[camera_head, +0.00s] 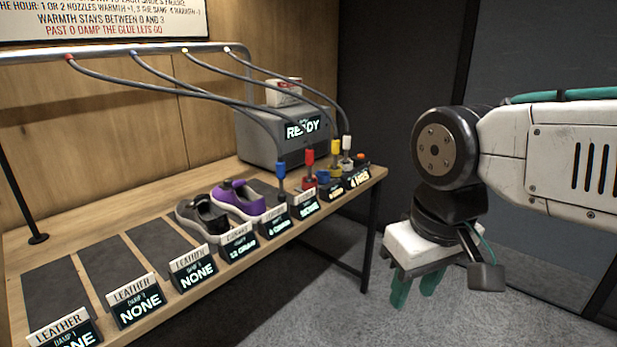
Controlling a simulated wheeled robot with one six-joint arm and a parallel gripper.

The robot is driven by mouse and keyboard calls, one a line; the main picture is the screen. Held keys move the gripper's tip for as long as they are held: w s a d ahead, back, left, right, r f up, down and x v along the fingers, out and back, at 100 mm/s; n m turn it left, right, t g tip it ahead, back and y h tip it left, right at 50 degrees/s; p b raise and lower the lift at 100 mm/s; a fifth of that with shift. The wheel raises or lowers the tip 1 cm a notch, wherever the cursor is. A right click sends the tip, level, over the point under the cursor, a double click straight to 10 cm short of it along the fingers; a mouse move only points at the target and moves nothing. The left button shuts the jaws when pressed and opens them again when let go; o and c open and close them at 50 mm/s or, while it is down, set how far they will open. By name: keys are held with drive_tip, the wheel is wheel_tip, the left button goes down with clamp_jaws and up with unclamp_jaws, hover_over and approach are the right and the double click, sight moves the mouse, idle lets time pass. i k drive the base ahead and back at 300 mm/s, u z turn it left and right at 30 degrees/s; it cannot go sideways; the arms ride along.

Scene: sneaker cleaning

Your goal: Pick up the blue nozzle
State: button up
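The blue nozzle (282,178) stands upright near the front edge of the wooden bench, at the end of a grey hose. It is just right of the purple sneaker and behind the small label signs. My gripper (413,295) hangs in the open air to the right of the bench, well apart from the nozzle. Its two teal fingers point down with a gap between them and nothing in it. The nozzle's lower end is partly hidden by the signs.
Red (309,158), yellow (335,148) and white (347,143) nozzles stand right of the blue one. Hoses hang from a metal rail (110,52) above the bench (205,285). Grey and purple sneakers (240,200) lie left. A grey machine (262,135) reads READY.

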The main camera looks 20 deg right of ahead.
sight(280, 165)
drive_tip(key=z, duration=0.1)
drive_tip(key=i, duration=0.5)
drive_tip(key=z, duration=0.55)
drive_tip(key=k, duration=1.3)
drive_tip(key=u, duration=0.1)
drive_tip(key=i, duration=0.65)
drive_tip(key=u, duration=0.85)
drive_tip(key=i, duration=0.65)
drive_tip(key=z, duration=0.55)
drive_tip(key=i, duration=0.7)
drive_tip(key=z, duration=0.55)
